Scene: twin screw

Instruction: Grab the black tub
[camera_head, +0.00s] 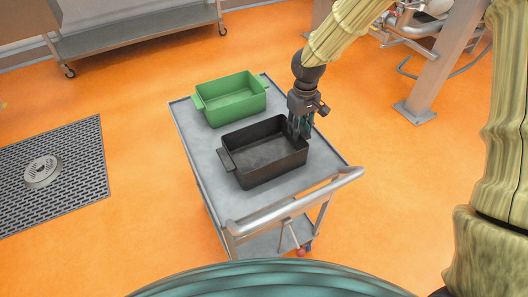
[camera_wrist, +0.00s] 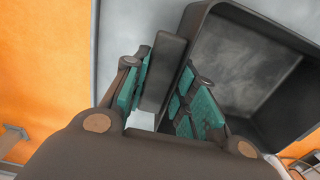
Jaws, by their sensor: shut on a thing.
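The black tub (camera_head: 262,165) stands upright on the top of a grey metal cart, nearest the cart's handle. It looks empty, and the wrist view shows its inside (camera_wrist: 244,66) at the right. My gripper (camera_head: 299,130) reaches down from above to the tub's right end. In the wrist view my gripper (camera_wrist: 164,100) has its teal-padded fingers on either side of the tub's end handle, shut on it. The far part of that handle and the contact faces are partly hidden by the fingers.
A green tub (camera_head: 231,101) stands on the cart (camera_head: 199,140) behind the black tub. The cart's handle rail (camera_head: 300,203) runs along the near edge. A metal table (camera_head: 135,37) stands at the back left, and a metal post (camera_head: 436,75) at the right. Orange floor is open around the cart.

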